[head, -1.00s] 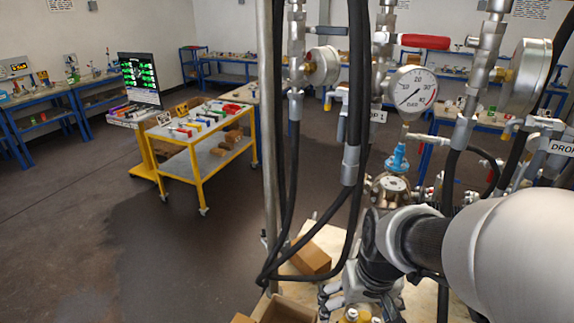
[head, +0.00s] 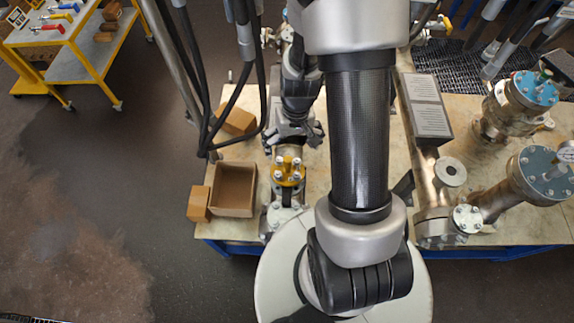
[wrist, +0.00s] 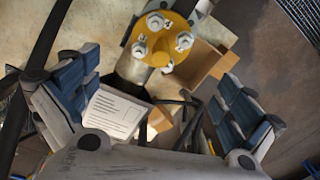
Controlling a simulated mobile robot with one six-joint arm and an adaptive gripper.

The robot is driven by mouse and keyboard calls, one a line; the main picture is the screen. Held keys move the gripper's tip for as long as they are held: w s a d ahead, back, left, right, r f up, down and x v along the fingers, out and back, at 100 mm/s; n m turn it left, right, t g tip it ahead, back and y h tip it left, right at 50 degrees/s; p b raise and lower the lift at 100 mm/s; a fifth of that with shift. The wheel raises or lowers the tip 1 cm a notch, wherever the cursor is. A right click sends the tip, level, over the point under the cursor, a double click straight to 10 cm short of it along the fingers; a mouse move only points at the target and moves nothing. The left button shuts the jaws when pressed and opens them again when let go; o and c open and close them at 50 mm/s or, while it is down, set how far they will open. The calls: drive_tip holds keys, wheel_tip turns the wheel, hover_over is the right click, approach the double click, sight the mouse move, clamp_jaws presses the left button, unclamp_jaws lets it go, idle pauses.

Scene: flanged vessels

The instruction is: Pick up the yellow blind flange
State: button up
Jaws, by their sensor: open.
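The yellow blind flange (head: 288,171) is a round disc with several silver bolts on its face. It sits on top of a metal flanged vessel on the bench, beside an open cardboard box. In the wrist view the flange (wrist: 154,45) shows beyond the fingers, near the top centre. My gripper (head: 293,133) is above the bench, just behind the flange in the head view. In the wrist view my gripper (wrist: 160,112) has its two blue-padded fingers spread wide, with nothing between them. The flange is apart from both fingers.
The open cardboard box (head: 235,188) stands left of the flange, with smaller boxes (head: 198,203) (head: 237,121) close by. Black hoses (head: 203,100) hang at the left of my gripper.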

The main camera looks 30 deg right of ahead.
sight(290, 161)
drive_tip(key=f, duration=0.8)
drive_tip(key=shift+w+a+b, duration=0.1)
drive_tip(key=shift+a+b, duration=0.1)
drive_tip(key=shift+b, duration=0.1)
drive_tip(key=f, duration=0.1)
drive_tip(key=f+b, duration=0.1)
drive_tip(key=f, duration=0.3)
drive_tip(key=shift+w+a+b, duration=0.2)
drive_tip(key=shift+w+b, duration=0.1)
drive_tip(key=shift+s, duration=0.1)
drive_tip(key=c, duration=1)
drive_tip(key=shift+r, duration=0.1)
